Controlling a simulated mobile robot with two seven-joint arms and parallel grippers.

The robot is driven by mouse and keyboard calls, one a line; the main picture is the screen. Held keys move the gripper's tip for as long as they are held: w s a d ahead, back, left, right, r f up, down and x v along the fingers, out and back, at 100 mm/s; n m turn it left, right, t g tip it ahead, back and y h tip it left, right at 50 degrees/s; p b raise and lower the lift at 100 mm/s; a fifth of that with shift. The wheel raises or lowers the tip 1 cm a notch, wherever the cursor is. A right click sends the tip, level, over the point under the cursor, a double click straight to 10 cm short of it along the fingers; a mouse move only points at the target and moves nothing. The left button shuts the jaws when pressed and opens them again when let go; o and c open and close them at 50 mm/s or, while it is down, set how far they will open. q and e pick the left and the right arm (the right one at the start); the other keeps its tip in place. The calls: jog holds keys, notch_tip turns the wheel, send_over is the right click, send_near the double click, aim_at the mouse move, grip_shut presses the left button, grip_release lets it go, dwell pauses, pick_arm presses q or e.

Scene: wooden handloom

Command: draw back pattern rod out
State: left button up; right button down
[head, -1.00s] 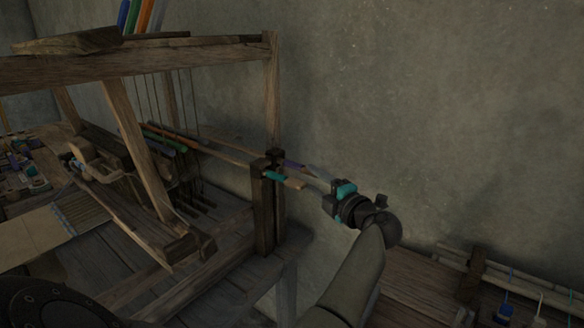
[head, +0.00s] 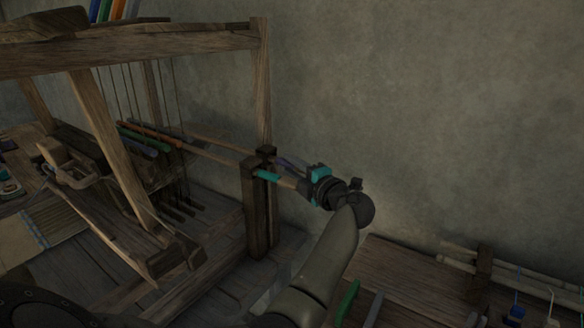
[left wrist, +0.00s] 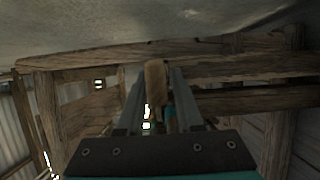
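The wooden loom (head: 130,52) stands at the left in the head view. A wooden rod with a teal band (head: 267,175) runs out past the dark post (head: 257,215) at the loom's right corner. My left gripper (head: 293,175) is at the rod's outer end. In the left wrist view, a pale wooden rod end (left wrist: 155,80) lies between the two fingers of the left gripper (left wrist: 158,95). Slim gaps seem to show beside it, so the fingers look open around it. Whether it touches a finger is hard to tell. My right gripper is not in view.
Several coloured rods (head: 145,138) lie inside the loom behind its hanging cords. A grey wall (head: 430,110) rises behind. A low wooden bench (head: 405,280) and a rack with pale bars (head: 483,270) stand at the lower right.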

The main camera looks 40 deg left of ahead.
pick_arm(q)
grip_shut()
dwell(1.0)
